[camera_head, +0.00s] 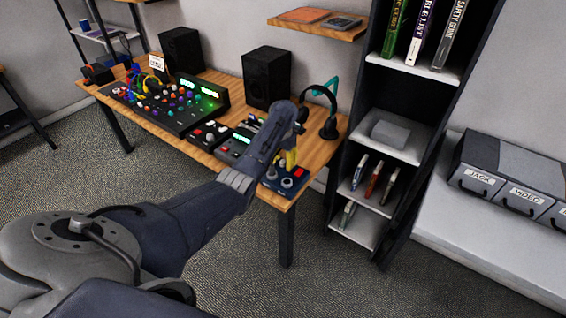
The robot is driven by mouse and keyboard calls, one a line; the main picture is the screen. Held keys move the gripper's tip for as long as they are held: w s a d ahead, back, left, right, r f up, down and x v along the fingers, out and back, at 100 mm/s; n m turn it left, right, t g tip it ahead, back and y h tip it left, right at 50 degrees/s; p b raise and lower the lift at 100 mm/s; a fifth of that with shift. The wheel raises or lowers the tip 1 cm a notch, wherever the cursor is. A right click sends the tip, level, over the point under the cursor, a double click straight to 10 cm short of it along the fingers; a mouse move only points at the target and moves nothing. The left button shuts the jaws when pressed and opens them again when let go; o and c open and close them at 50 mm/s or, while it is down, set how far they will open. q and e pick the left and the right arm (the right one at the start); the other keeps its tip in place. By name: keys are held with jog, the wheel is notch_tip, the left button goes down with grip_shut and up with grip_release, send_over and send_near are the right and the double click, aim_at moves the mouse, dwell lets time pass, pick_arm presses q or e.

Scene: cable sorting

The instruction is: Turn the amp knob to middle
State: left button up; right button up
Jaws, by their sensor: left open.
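A small dark blue box with pale knobs and a red button, which looks like the amp (273,184), sits at the near right corner of the wooden desk. One pale round knob (287,183) shows on its top; which way it points is too small to tell. My left gripper (288,161) is open, reaching down over the back of this box, with yellow showing at its fingers. Whether a finger touches a knob I cannot tell. My left arm hides part of the desk beside the box. My right gripper is not in view.
On the desk (232,82) stand a large mixer (180,105) with cables, smaller devices (235,147), two black speakers (267,77) and headphones (330,128) on a stand. A dark shelf unit (404,110) stands close to the desk's right end. Carpet lies clear in front.

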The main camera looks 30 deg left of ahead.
pick_arm(q)
jog(key=shift+c, duration=0.5)
grip_shut()
jog(key=shift+m, duration=0.3)
jog(key=m, duration=0.3)
jog(key=shift+m, duration=0.4)
jog(key=m, duration=0.4)
jog(key=shift+m, duration=0.3)
jog(key=m, duration=0.8)
jog(key=shift+m, duration=0.5)
